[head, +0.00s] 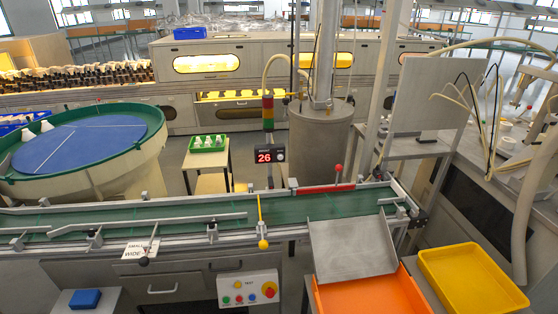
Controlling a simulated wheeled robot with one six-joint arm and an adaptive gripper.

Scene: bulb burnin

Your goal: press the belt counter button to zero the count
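The belt counter (264,156) is a small black box behind the far side of the green belt, showing 26 in red digits. A small pale round spot (280,155) sits at the right of its face, which looks like its button, though it is too small to be sure. The green conveyor belt (290,207) runs across the view in front of the counter. My gripper does not show in the head view.
A yellow-knobbed lever (262,243) crosses the belt in front. A control panel (248,289) with coloured buttons is below. Orange (365,295) and yellow (470,278) trays are front right; a grey cylinder (320,140) stands behind.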

